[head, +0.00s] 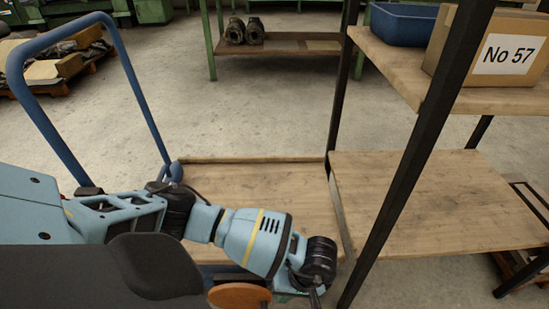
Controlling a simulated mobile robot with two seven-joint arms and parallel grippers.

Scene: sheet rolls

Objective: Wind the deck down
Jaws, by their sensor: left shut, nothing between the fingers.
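The wooden deck (262,185) of a cart is in the middle of the head view, empty where it shows. A bent blue push handle (137,85) rises at its left end. The deck's right end lies close beside the rack's lower shelf (430,195); I cannot tell the exact height difference. My left arm reaches across the deck's near side. My left gripper (315,294) points down at the bottom edge, shut and empty, mostly cut off. An orange-brown disc (240,295) shows below the arm, left of the gripper. No crank handle can be made out. My right gripper is out of view.
A dark-framed rack (415,150) stands at the right, its lower shelf empty. Its upper shelf holds a blue bin (402,25) and a carton marked No 57 (480,40). A green-legged bench (290,42) stands behind. The concrete floor between is clear.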

